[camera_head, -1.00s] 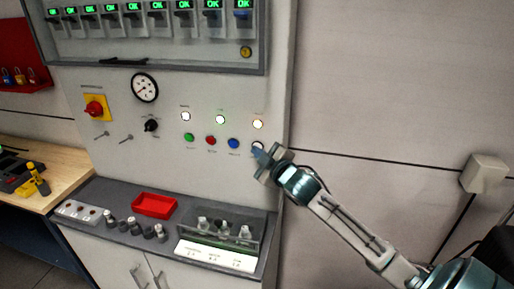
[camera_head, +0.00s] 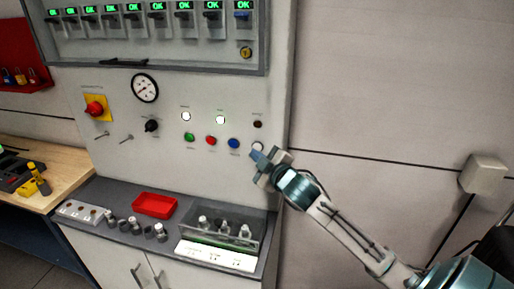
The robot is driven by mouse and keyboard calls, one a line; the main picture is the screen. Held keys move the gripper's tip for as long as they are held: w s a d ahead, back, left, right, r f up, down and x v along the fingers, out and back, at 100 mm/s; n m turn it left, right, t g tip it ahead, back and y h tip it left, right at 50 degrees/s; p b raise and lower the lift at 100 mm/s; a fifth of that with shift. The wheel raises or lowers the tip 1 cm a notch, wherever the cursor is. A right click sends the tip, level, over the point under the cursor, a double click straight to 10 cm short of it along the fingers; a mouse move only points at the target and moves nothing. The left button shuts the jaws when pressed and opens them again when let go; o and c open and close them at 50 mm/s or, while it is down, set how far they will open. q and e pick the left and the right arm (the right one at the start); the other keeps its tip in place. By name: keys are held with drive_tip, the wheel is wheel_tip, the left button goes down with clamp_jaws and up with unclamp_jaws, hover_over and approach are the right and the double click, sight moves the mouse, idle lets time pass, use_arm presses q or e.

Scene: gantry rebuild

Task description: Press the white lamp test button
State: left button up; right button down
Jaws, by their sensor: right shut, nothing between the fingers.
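The white lamp test button (camera_head: 258,146) is at the right end of the button row on the grey panel, beside the blue button (camera_head: 233,143). Its lower part is partly covered by my right gripper. My right gripper (camera_head: 257,156) is shut and empty, with its fingertips just below the button in the picture. I cannot tell whether they touch the panel. Above the row, the left lamp (camera_head: 186,116) and middle lamp (camera_head: 220,119) glow white, and the right lamp (camera_head: 258,124) is dark. My left gripper is out of view.
The green button (camera_head: 189,137) and red button (camera_head: 211,140) share the row. A red and yellow rotary switch (camera_head: 95,108) and a gauge (camera_head: 145,88) are further left. Below, a grey ledge holds a red tray (camera_head: 154,205) and a clear-walled box (camera_head: 222,232). The wall at right is mostly clear.

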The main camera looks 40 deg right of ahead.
drive_tip(key=shift+a, duration=0.1)
drive_tip(key=shift+s+a+p, duration=0.6)
drive_tip(key=shift+s+a, duration=1)
drive_tip(key=shift+a, duration=0.2)
